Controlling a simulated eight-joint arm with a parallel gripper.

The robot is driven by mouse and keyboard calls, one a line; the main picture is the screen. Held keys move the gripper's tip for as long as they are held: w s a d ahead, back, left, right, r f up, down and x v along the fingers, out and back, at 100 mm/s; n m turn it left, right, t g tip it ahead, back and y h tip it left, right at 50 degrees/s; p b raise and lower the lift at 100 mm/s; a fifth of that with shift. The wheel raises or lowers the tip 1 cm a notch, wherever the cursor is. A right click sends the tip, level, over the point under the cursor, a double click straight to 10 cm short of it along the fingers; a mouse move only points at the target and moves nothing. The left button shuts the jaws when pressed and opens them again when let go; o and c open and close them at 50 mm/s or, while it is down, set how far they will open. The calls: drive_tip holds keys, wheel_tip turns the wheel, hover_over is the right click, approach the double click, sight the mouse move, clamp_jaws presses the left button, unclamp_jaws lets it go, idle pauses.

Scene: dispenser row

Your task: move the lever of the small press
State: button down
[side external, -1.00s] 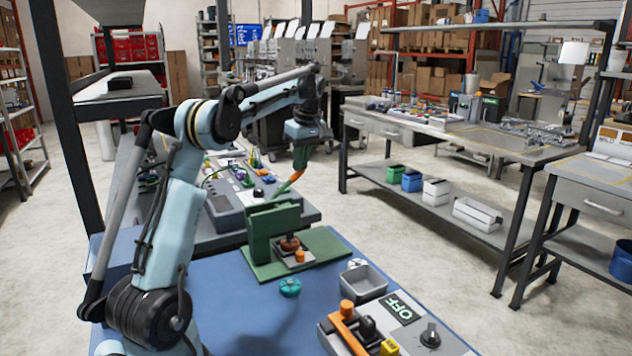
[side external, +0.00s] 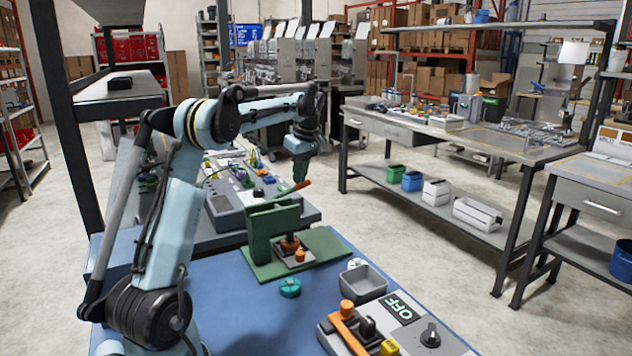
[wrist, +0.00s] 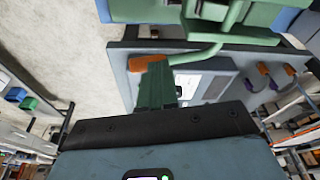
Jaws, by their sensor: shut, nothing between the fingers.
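The small green press (side external: 272,232) stands on a green base plate at the far edge of the blue table. Its lever (side external: 303,187) has an orange grip and slants slightly upward to the right, away from the press. In the wrist view the lever (wrist: 143,62) shows as an orange grip on a curved green rod. My gripper (side external: 300,180) points down with its fingers shut and empty, its tips at the top of the orange grip. In the wrist view the green fingers (wrist: 155,70) overlap the grip; they appear to touch it.
A teal knob (side external: 290,288) and a grey bin (side external: 362,282) stand in front of the press. A panel with an OFF sign (side external: 398,308) is at the front right. A grey control console (side external: 228,210) stands behind the press. The floor right of the press is clear.

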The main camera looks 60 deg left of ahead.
drive_tip(key=d, duration=0.2)
drive_tip(key=r, duration=0.1)
drive_tip(key=shift+w+d, duration=0.35)
drive_tip(key=shift+d, duration=0.05)
drive_tip(key=v, duration=1.2)
drive_tip(key=shift+w+d+r, duration=0.1)
drive_tip(key=shift+d, duration=0.05)
